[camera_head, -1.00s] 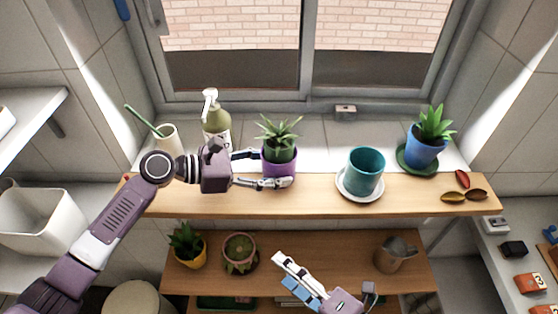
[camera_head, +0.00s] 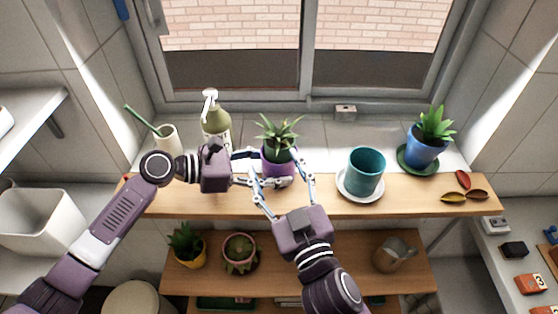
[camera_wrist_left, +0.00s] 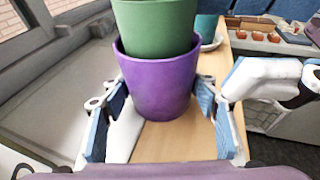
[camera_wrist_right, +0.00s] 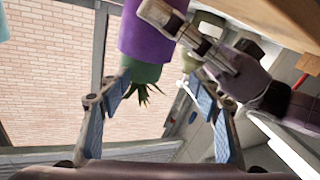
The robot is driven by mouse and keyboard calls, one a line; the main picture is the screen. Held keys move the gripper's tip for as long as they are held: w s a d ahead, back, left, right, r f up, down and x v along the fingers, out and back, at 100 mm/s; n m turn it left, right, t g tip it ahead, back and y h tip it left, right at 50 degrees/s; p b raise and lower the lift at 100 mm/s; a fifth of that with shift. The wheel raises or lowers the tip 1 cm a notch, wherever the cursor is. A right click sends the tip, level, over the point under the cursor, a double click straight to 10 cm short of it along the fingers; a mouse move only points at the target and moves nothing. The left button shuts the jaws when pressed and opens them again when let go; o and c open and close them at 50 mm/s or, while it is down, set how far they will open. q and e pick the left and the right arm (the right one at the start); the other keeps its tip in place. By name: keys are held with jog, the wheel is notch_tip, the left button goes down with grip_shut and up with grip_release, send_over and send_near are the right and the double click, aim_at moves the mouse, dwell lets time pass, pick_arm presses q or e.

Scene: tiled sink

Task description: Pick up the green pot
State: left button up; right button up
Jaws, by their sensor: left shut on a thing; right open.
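The green pot (camera_wrist_left: 160,28) holds a spiky plant and stands nested inside the purple pot (camera_wrist_left: 160,82), its upper part rising above the purple rim. Both are on the wooden shelf (camera_head: 220,202) in front of the window. My left gripper (camera_head: 268,168) is shut on the purple pot, one finger on each side. My right gripper (camera_head: 283,165) is open, reaching in from the front with its fingers spread either side of the pots. The right wrist view shows the green pot (camera_wrist_right: 146,72) between those fingers, upside down in the picture, with part of the plant below it.
A soap bottle (camera_head: 216,122) and a cream cup (camera_head: 167,138) stand left of the pots. A teal pot (camera_head: 366,172) on a white saucer and a blue potted plant (camera_head: 424,150) stand right. A lower shelf (camera_head: 345,268) holds more pots and a metal can (camera_head: 394,252).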

aim_at(275, 131)
jog(key=m+h, duration=0.1)
jog(key=m, duration=0.1)
jog(key=d+m+h, duration=0.1)
jog(key=m, duration=0.1)
jog(key=shift+w+d+r, duration=0.1)
jog(key=shift+w+d, duration=0.05)
jog(key=shift+w, duration=0.05)
jog(key=shift+w+h, duration=0.15)
jog(key=shift+h, duration=0.15)
jog(key=w, duration=0.4)
jog(key=w+a, duration=0.1)
jog(key=w, duration=0.1)
jog(key=shift+w, duration=0.15)
jog(key=w, duration=0.4)
jog(key=shift+a+r, duration=0.25)
jog(key=shift+a, duration=0.05)
jog(key=shift+w+a, duration=0.15)
jog(key=shift+w, duration=0.5)
grip_shut()
